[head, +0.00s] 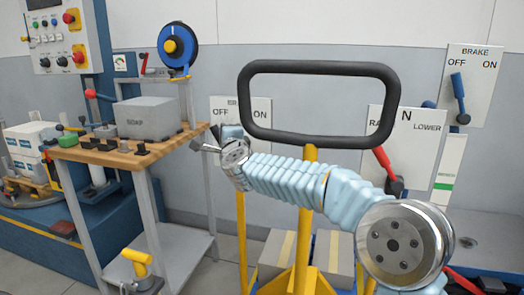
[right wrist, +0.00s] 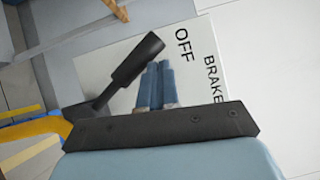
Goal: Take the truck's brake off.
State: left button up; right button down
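A brake panel marked OFF and BRAKE fills the middle of the right wrist view (right wrist: 110,65). Its lever (right wrist: 138,60), with a thick black handle, leans to the OFF side. My right gripper's two blue fingers (right wrist: 156,84) lie close together beside the handle, apparently with nothing between them. The hand (head: 229,132) is at an OFF/ON panel (head: 220,103), whose lever I cannot make out and whose heading is mostly covered. My left gripper is out of view.
Another BRAKE panel (head: 484,88) at the right has a blue lever (head: 458,98) leaning slightly to OFF. A RAISE/N/LOWER panel (head: 425,140) has a red lever (head: 384,165). A wooden bench (head: 130,157) with a grey box (head: 148,118) stands left of the hand. The truck's yellow frame (head: 306,225) stands below.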

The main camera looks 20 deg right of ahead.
jog(key=shift+a, duration=0.35)
jog(key=s+b, duration=0.3)
jog(key=s, duration=1)
jog(key=shift+s+d+f, duration=0.25)
jog(key=shift+s+f, duration=0.15)
jog(key=shift+f, duration=0.05)
